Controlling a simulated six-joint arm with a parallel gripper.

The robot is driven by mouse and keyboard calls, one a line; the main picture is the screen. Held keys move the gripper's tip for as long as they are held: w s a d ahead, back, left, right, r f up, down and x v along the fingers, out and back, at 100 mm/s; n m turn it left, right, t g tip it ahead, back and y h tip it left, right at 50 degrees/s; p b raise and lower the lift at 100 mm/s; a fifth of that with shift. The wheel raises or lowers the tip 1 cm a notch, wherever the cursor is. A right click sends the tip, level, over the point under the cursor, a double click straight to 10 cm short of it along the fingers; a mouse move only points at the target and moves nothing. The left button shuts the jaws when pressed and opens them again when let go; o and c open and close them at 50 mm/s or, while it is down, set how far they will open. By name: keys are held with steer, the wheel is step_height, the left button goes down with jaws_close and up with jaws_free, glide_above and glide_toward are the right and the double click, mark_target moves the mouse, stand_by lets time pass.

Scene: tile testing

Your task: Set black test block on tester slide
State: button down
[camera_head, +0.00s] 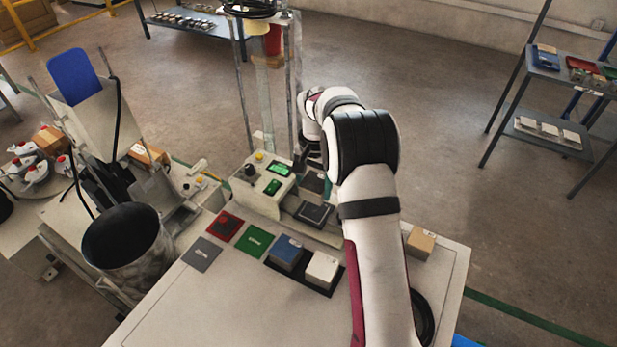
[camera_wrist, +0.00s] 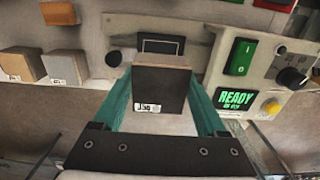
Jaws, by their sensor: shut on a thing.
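In the wrist view my gripper (camera_wrist: 160,88) is shut on the black test block (camera_wrist: 163,80), one teal finger on each side of it. The block is dark, with a brownish top edge and a white label low on its near face. A pale metal surface with a dark rectangular outline (camera_wrist: 162,46) shows just beyond the block. In the head view the tester slide (camera_head: 313,213) appears as a dark plate beside the control box (camera_head: 266,184). My arm hides most of my gripper there. I cannot tell whether the block touches the surface below.
The control box reads READY (camera_wrist: 237,98) below a green switch (camera_wrist: 240,57). A blue block (camera_head: 286,252) and a white block (camera_head: 322,269) sit on a dark tray. A tan block (camera_head: 420,241) stands right of my arm. Tester columns (camera_head: 243,95) rise behind. The table's front left is clear.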

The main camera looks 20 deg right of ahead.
mark_target(313, 212)
steer(key=shift+f, duration=3.2)
steer(key=shift+f, duration=0.25)
jaws_free()
steer(key=shift+r, duration=2.95)
steer(key=s+a+r+n+y, duration=0.1)
steer(key=s+a+r, duration=0.2)
steer(key=s+r, duration=0.5)
steer(key=s+a+r+n, duration=0.1)
steer(key=s+a+r, duration=0.4)
steer(key=s, duration=0.5)
steer(key=s+a+n, duration=0.1)
steer(key=s+a, duration=0.1)
steer(key=s, duration=1.6)
steer(key=shift+a+y, duration=0.35)
steer(key=shift+y, duration=0.05)
